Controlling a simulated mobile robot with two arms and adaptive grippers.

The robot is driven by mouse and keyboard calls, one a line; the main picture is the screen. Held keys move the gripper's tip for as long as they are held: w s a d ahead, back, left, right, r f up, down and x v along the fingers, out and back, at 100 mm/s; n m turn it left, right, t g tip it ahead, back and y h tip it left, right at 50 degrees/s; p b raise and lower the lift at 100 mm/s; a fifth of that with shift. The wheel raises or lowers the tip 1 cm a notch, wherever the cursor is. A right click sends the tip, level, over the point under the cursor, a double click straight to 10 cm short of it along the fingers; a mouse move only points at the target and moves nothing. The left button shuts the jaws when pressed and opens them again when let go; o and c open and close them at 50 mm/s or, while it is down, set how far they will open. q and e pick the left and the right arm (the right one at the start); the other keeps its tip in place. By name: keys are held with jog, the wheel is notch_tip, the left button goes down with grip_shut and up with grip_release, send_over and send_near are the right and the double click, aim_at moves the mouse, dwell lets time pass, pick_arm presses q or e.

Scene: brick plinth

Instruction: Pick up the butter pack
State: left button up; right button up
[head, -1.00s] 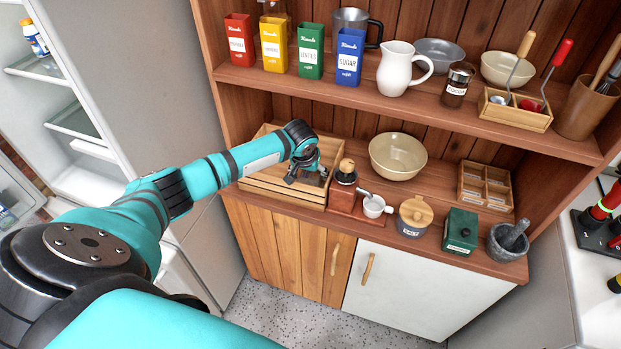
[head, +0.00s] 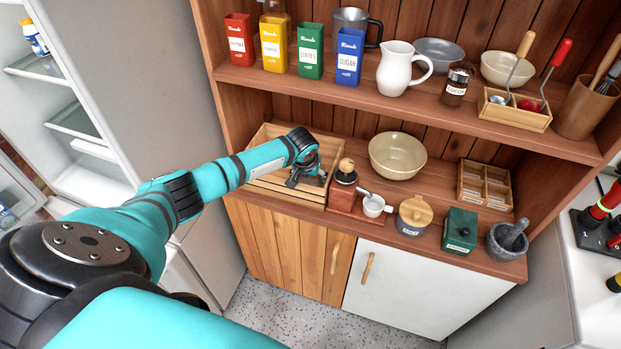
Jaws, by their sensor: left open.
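My left gripper (head: 307,181) is open, at the right part of a wooden crate (head: 282,194) on the lower shelf, beside a coffee grinder. The arm and gripper cover part of the crate's inside. I cannot make out a butter pack in the head view; whether one lies under or between the fingers is hidden. My right gripper is not in view.
A beige bowl (head: 398,158) is behind. The upper shelf (head: 420,108) overhangs. An open fridge (head: 75,130) is at left.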

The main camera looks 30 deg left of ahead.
pick_arm(q)
jog(key=c, duration=1.1)
jog(key=shift+c, duration=0.2)
jog(key=shift+w+r, duration=0.1)
jog(key=shift+r, duration=0.05)
